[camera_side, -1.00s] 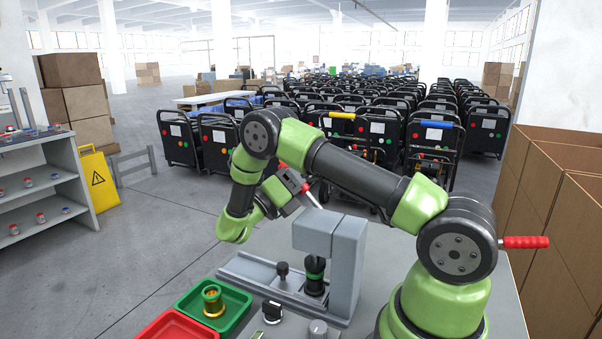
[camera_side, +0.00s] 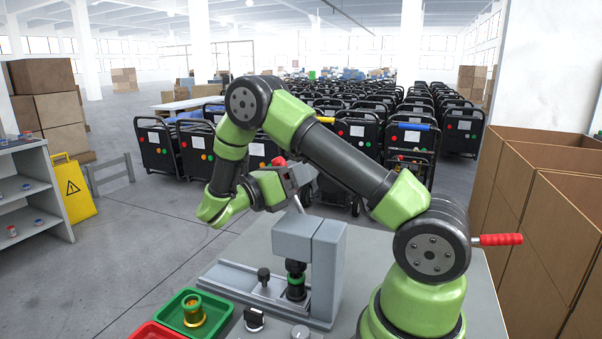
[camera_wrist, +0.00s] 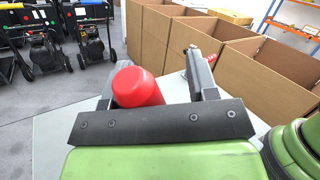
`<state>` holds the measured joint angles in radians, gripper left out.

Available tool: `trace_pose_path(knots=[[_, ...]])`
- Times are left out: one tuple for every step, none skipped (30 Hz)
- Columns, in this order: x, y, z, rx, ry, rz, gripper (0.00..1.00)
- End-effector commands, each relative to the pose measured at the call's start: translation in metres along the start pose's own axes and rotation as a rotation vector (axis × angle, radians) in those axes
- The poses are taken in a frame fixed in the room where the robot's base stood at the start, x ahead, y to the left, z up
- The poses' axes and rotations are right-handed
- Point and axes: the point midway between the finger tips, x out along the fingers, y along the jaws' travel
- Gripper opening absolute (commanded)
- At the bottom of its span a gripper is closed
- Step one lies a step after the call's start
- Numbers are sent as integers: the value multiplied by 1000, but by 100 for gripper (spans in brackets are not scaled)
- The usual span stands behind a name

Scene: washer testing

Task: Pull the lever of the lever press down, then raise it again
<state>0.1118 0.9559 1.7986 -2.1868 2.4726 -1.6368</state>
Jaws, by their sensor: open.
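The lever press (camera_side: 310,245) stands grey on the bench in the side view, with a dark ram and green ring (camera_side: 296,279) under its head. Its lever (camera_side: 299,204) slants up and left from the head, and its red tip (camera_side: 278,161) shows beside my gripper (camera_side: 297,175). In the wrist view the red lever knob (camera_wrist: 137,87) lies between the spread fingers of my gripper (camera_wrist: 152,85). It is close to the left finger, with a clear gap to the right one. The gripper is open; contact with the left finger cannot be told.
A green tray (camera_side: 211,318) holds a brass part (camera_side: 193,312), with a red tray (camera_side: 152,333) next to it. A black knob (camera_side: 254,319) sits near the press. Another red handle (camera_side: 500,239) juts out at right. Cardboard boxes (camera_side: 540,210) line the right side.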

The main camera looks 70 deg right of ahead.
Motion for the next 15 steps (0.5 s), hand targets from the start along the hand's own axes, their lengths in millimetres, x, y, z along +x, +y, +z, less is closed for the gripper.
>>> trace_pose_path(knots=[[3, -4, 0, 35, 25, -1, 54], [5, -6, 0, 58, 41, -1, 54], [7, -10, -1, 89, 63, -1, 54], [8, -12, -2, 115, 79, -1, 54], [10, -14, -2, 137, 94, -1, 54], [12, -17, -4, 171, 117, -2, 54], [13, -20, -5, 194, 133, -1, 54], [15, -22, -6, 220, 150, -2, 54], [17, -25, -7, 252, 172, -2, 54], [18, -27, -8, 276, 189, -2, 54], [19, -29, -10, 302, 205, -1, 54], [8, -28, -8, 303, 202, 5, 54], [1, -27, -7, 303, 200, 5, 54], [-5, -28, -6, 303, 200, 6, 54], [-14, -27, -4, 303, 199, 6, 54]])
